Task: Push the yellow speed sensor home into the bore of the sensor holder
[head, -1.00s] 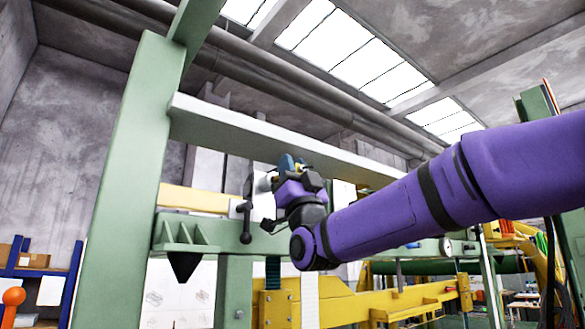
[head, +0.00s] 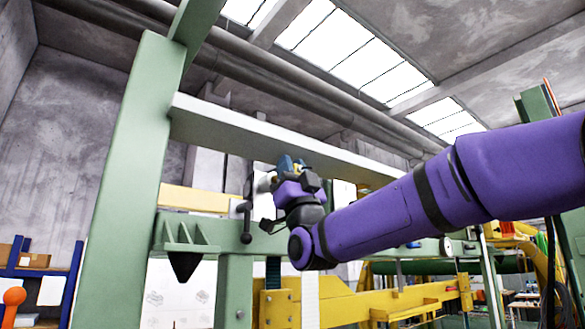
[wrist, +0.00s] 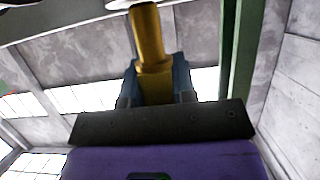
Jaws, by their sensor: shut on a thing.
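My gripper (head: 293,166) is at the end of my purple arm, near the middle of the head view, just below the pale beam. In the wrist view its blue fingers (wrist: 156,82) are shut on the yellow speed sensor (wrist: 149,40). The sensor stands up out of the fingers and its tip points to the top of the picture. A light rounded edge shows just above the tip; I cannot tell whether they touch. In the head view only a small yellow bit of the sensor shows at the fingers. I cannot make out the holder's bore.
A green post (head: 125,180) stands at left and a pale-topped green beam (head: 290,146) runs close above my gripper. A dark lever with a ball end (head: 246,237) hangs just left of my wrist. Yellow framework (head: 400,302) lies below.

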